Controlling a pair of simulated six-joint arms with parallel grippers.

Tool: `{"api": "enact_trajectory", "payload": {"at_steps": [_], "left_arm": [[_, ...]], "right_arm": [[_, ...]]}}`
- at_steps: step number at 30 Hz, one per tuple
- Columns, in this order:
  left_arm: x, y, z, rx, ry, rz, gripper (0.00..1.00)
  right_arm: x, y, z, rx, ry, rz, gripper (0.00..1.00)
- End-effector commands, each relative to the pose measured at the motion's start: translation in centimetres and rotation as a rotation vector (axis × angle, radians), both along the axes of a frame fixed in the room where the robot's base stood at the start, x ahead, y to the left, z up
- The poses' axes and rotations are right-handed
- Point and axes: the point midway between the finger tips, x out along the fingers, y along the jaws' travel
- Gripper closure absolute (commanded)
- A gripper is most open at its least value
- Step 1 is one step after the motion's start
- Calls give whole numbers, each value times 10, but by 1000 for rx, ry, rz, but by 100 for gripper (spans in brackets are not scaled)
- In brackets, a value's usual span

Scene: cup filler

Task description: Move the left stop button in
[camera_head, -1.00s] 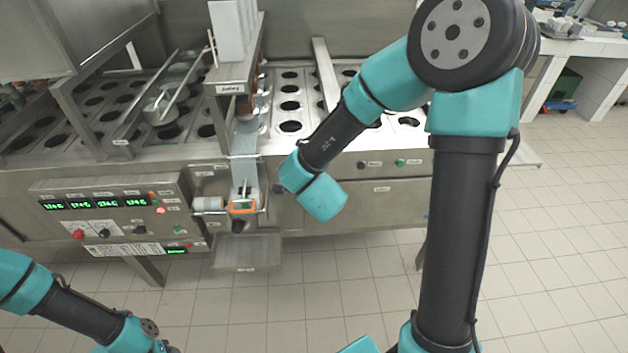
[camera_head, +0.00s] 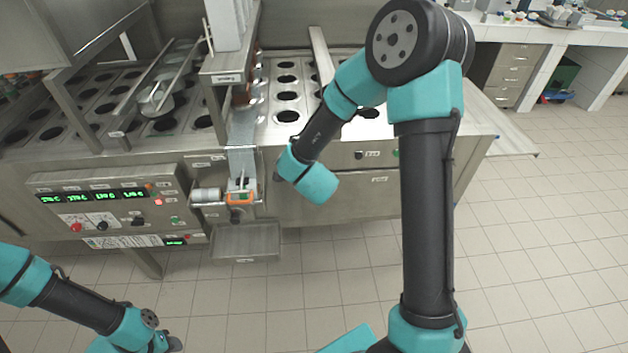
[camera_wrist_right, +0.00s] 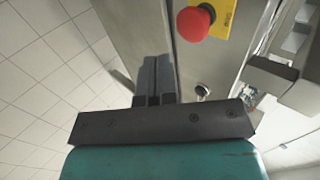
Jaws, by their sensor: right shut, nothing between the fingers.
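A red mushroom-shaped stop button (camera_wrist_right: 194,22) stands out from a yellow plate (camera_wrist_right: 224,16) on a metal panel in the right wrist view. I cannot make out this button in the head view. My right gripper (camera_wrist_right: 156,62) is shut and empty; its dark fingers are left of the button and a little nearer the camera, apart from it in the picture. In the head view the right wrist hangs before the machine front and its fingers are mostly hidden. My left gripper (camera_head: 174,344) is at the lower left over the floor; its jaws are unclear.
A control panel (camera_head: 60,185) with green displays and a small red knob (camera_head: 76,227) is at the left of the machine. A dispenser with an orange-framed unit (camera_head: 241,198) and a metal tray (camera_head: 246,241) is left of my right wrist. Tiled floor lies free at right.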

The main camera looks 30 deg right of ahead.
Motion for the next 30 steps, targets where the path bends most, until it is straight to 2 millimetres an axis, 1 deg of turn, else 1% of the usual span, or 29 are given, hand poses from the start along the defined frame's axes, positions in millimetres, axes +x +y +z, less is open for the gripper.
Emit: {"api": "enact_trajectory", "payload": {"at_steps": [3, 6, 10, 15, 25, 30], "left_arm": [[0, 0, 0, 0, 0, 0, 62], [0, 0, 0, 0, 0, 0, 62], [0, 0, 0, 0, 0, 0, 62], [0, 0, 0, 0, 0, 0, 62], [0, 0, 0, 0, 0, 0, 62], [0, 0, 0, 0, 0, 0, 62]], "right_arm": [[13, -6, -15, 0, 2, -2, 100], [28, -13, -13, 1, -3, -3, 100], [42, -19, -13, 2, -1, -2, 100], [49, -22, -13, 1, -1, 0, 100], [50, -22, -12, 1, -1, 0, 100], [63, -29, -13, 1, -2, -3, 100]]}}
